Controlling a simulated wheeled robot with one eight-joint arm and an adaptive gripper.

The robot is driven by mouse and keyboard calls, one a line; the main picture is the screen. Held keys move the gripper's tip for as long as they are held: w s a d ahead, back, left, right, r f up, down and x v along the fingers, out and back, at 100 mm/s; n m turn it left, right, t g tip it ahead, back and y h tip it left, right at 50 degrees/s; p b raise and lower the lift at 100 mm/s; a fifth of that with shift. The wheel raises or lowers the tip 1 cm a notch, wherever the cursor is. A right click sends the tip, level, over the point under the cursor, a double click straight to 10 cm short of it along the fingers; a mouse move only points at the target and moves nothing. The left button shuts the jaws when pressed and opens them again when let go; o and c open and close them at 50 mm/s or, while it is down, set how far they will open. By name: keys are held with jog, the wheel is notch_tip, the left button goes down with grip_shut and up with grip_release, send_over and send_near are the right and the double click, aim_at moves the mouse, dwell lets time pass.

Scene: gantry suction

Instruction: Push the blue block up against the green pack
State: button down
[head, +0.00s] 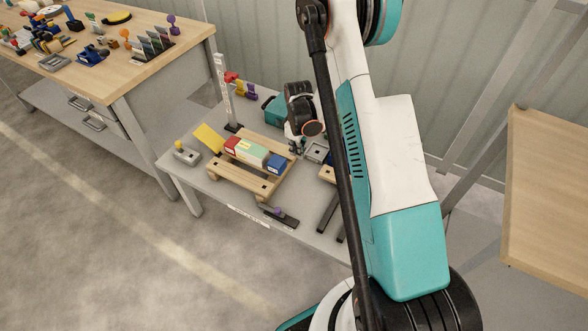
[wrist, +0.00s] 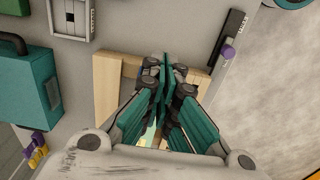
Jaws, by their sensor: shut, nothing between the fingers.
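The blue block (head: 277,163) lies on a wooden pallet (head: 228,182), at the right end of a row of packs. The green pack (head: 251,153), pale green and cream, is just left of it; I cannot tell whether they touch. A red pack (head: 231,146) is at the left end of the row. My gripper (head: 296,149) is shut and empty, pointing down behind and right of the blue block. In the wrist view the shut fingers (wrist: 165,66) are over the pallet's edge and hide the blue block. A pale patch shows between the finger links.
A teal case (head: 274,110) stands behind my gripper, and a small grey tray (head: 316,153) lies to its right. A yellow wedge (head: 208,138) leans at the pallet's left, near an upright post (head: 225,90). A dark bar with a purple knob (head: 278,215) lies in front.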

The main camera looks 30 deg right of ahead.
aim_at(277, 165)
notch_tip(277, 165, down, 12)
jog(key=w+a+b, duration=0.1)
jog(key=w+b, duration=0.1)
jog(key=b, duration=0.3)
jog(key=shift+w+a+r, duration=0.2)
jog(key=shift+w+a, duration=0.15)
jog(key=shift+w, duration=0.05)
jog(key=shift+w+a, duration=0.4)
jog(key=shift+w, duration=0.2)
jog(key=shift+w+a, duration=0.4)
jog(key=shift+w, duration=0.2)
jog(key=shift+s, duration=0.1)
